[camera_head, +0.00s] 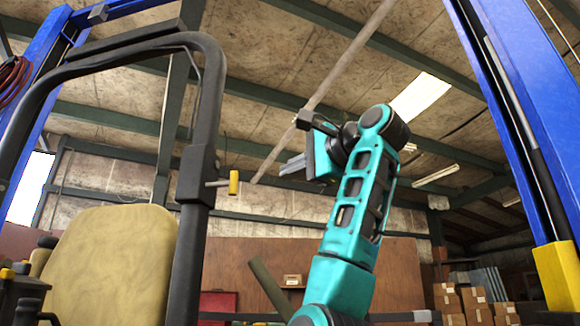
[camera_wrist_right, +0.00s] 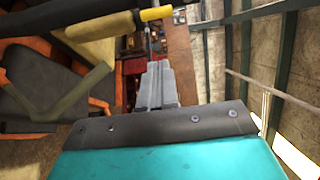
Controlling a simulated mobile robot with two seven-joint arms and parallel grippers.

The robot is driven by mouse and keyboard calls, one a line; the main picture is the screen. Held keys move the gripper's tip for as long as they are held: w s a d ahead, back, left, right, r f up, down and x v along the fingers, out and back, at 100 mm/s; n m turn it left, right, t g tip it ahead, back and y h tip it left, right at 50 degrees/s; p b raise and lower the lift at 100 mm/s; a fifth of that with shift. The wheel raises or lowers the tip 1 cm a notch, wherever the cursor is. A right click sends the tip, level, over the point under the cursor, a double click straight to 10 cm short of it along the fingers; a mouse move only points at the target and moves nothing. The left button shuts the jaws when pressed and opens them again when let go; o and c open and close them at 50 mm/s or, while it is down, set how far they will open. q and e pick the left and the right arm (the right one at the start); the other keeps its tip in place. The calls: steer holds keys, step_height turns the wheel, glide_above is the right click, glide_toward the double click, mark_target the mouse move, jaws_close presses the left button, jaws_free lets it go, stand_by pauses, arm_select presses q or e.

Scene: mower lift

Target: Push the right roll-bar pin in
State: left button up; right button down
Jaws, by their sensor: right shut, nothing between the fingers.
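The right roll-bar pin has a yellow grip (camera_head: 233,183) and a short thin shaft that runs left to the black roll bar (camera_head: 197,180). A length of shaft shows between grip and post. The yellow grip also shows at the top of the right wrist view (camera_wrist_right: 156,14). My right gripper (camera_head: 284,168) is to the right of the pin, apart from it, with its fingers pointing left. Its fingers (camera_wrist_right: 157,72) are shut together and empty in the right wrist view. My left gripper is in neither view.
A tan seat (camera_head: 110,265) is behind and left of the roll-bar post. Blue lift posts (camera_head: 530,120) stand at both sides. Cardboard boxes (camera_head: 475,302) are stacked at the back right. The space between fingertips and pin looks clear.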

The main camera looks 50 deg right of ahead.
mark_target(225, 184)
steer(key=w+a+p, duration=0.1)
steer(key=w+p, duration=0.1)
steer(key=w, duration=0.8)
steer(key=shift+a, duration=0.3)
